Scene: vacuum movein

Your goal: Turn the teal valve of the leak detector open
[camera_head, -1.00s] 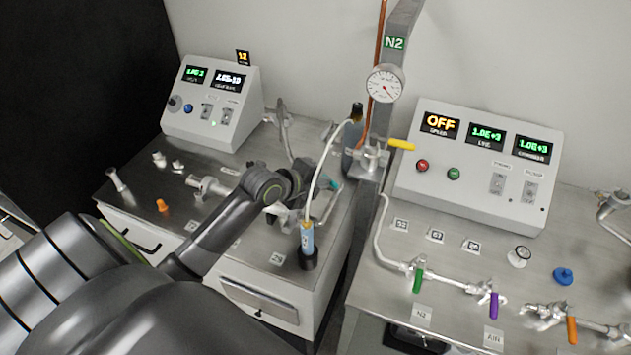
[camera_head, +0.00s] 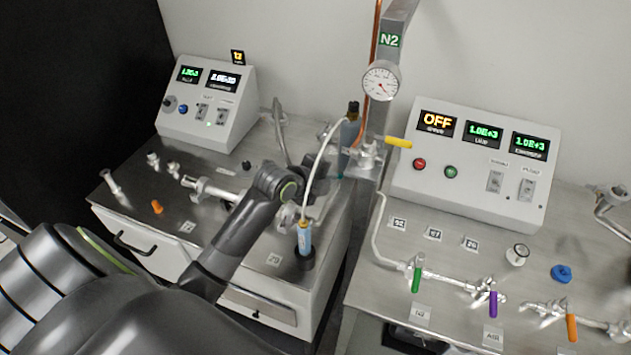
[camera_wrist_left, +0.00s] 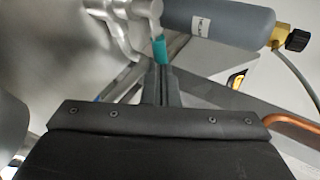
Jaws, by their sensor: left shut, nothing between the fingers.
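The teal valve handle (camera_wrist_left: 160,50) hangs from a metal pipe fitting (camera_wrist_left: 122,14) in the left wrist view. My left gripper (camera_wrist_left: 161,76) is shut and empty, its fingertips right at the handle's lower end. I cannot tell whether they touch it. In the head view my left gripper (camera_head: 322,174) is over the right end of the left bench, by the pipework. It and my wrist mostly hide the teal handle there. The leak detector's display box (camera_head: 207,105) stands at the back of that bench. My right gripper is not in view.
A blue bottle with a white tube (camera_head: 304,238) stands at the bench's front edge. A yellow-handled valve (camera_head: 398,142) and N2 column are to the right. Several colored valves line the right bench.

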